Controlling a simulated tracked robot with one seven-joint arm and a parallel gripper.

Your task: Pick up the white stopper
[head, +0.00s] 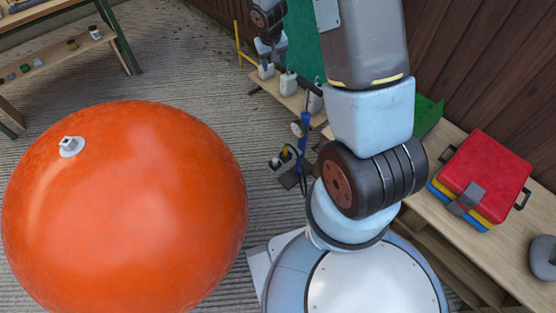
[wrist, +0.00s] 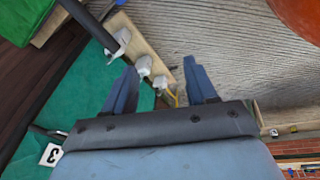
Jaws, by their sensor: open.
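A small white stopper (head: 69,143) with a squarish top sits in a round pale fitting on the upper left of the big orange ball (head: 130,215). The ball's edge also shows at the top right of the wrist view (wrist: 299,14); the stopper is not seen there. My gripper (wrist: 161,78) is open, its two blue-grey fingers apart with nothing held between them. In the head view my arm reaches up and away, and its end is far right of the stopper, above a wooden plank (head: 297,101). The fingertips are hard to make out there.
Several whitish fittings, one of them (head: 288,82), stand on the plank; one also shows between my fingers in the wrist view (wrist: 144,66), apparently beyond them. A bench with a red case (head: 485,172) is at right, a shelf (head: 58,62) at upper left.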

